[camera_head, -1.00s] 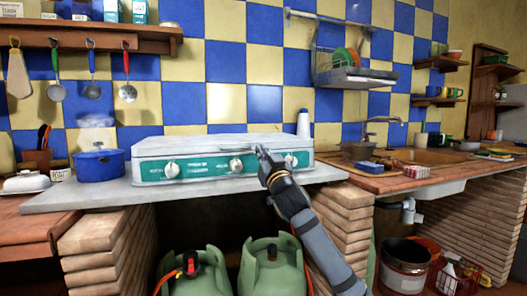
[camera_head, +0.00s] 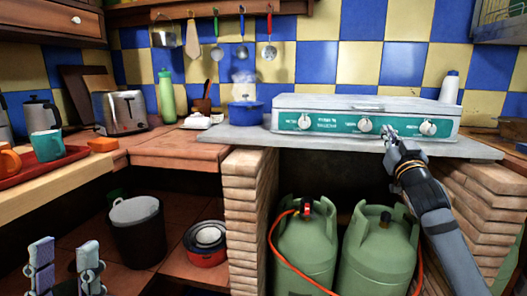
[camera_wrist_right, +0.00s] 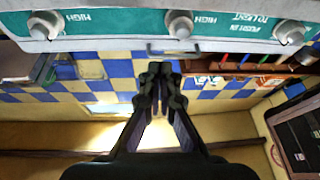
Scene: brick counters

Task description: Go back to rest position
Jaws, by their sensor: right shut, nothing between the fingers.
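My right gripper (camera_head: 388,130) is shut and empty. In the head view its tip appears in front of the white stove (camera_head: 350,104), between the middle knob (camera_head: 365,125) and the right knob (camera_head: 428,128); I cannot tell whether it touches. In the right wrist view the closed fingers (camera_wrist_right: 155,68) point toward the checkered wall, with the stove's green knob panel (camera_wrist_right: 110,28) along the top. My left gripper (camera_head: 64,245) is at the lower left of the head view, its two fingers apart with nothing between them.
A red tray (camera_head: 75,158) with mugs lies on the left counter. A toaster (camera_head: 122,112), green bottle (camera_head: 167,95) and blue pot (camera_head: 245,112) stand further back. Green gas cylinders (camera_head: 305,245) are under the stove. A dark bucket (camera_head: 138,235) stands on the lower left shelf.

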